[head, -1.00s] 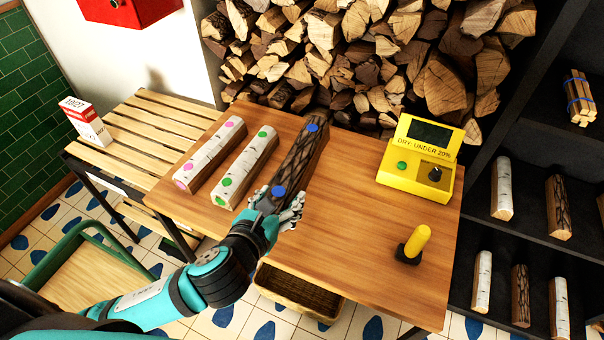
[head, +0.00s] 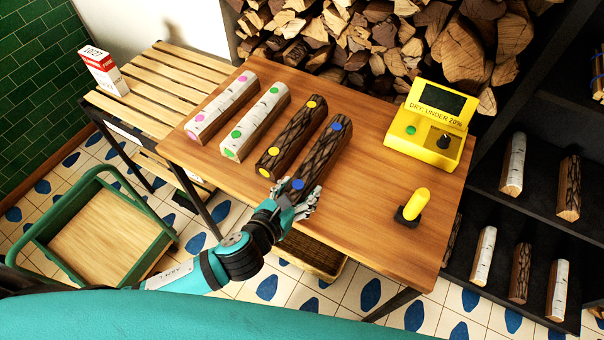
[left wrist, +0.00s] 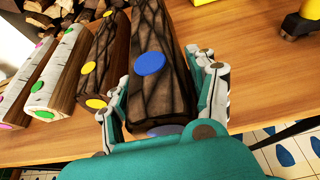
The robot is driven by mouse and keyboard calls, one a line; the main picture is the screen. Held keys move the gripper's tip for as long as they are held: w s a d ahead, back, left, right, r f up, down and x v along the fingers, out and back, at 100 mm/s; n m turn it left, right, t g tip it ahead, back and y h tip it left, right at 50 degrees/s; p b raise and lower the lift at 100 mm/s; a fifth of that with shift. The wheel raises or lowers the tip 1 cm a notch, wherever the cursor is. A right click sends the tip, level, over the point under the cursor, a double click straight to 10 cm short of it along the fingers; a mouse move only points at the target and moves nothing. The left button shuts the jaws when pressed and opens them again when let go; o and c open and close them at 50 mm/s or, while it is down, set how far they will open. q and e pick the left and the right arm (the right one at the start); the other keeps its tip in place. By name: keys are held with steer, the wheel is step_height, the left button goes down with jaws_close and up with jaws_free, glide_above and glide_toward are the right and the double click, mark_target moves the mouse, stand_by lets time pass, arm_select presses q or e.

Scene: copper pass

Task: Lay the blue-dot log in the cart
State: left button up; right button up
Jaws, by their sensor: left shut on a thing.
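The blue-dot log (head: 319,158) is a dark-barked half log with two blue dots, at the right end of a row of logs at the wooden table (head: 370,215). My left gripper (head: 296,197) is at its near end, by the table's front edge. In the left wrist view, the fingers lie on both sides of the log (left wrist: 160,95), shut on it. I cannot tell whether the log touches the table. The cart (head: 105,228), with a green frame and a pale wooden bed, stands on the floor at lower left; its bed looks empty. My right gripper is not in view.
A yellow-dot log (head: 292,135) lies close left of the blue-dot log, then green-dot (head: 256,120) and pink-dot (head: 222,103) birch logs. A slatted bench (head: 160,95) holds a white-red box (head: 103,70). A yellow meter (head: 430,128) and a yellow-handled tool (head: 413,207) stand at right.

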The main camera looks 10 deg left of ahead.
mark_target(303, 171)
arm_select(q)
steer(key=w, duration=0.5)
steer(key=shift+w+a, duration=0.1)
steer(key=shift+w+f, duration=0.25)
steer(key=shift+w, duration=0.1)
steer(key=shift+f, duration=1.6)
steer(key=o, duration=1.7)
steer(key=shift+s+f, duration=0.15)
steer(key=shift+f, duration=0.05)
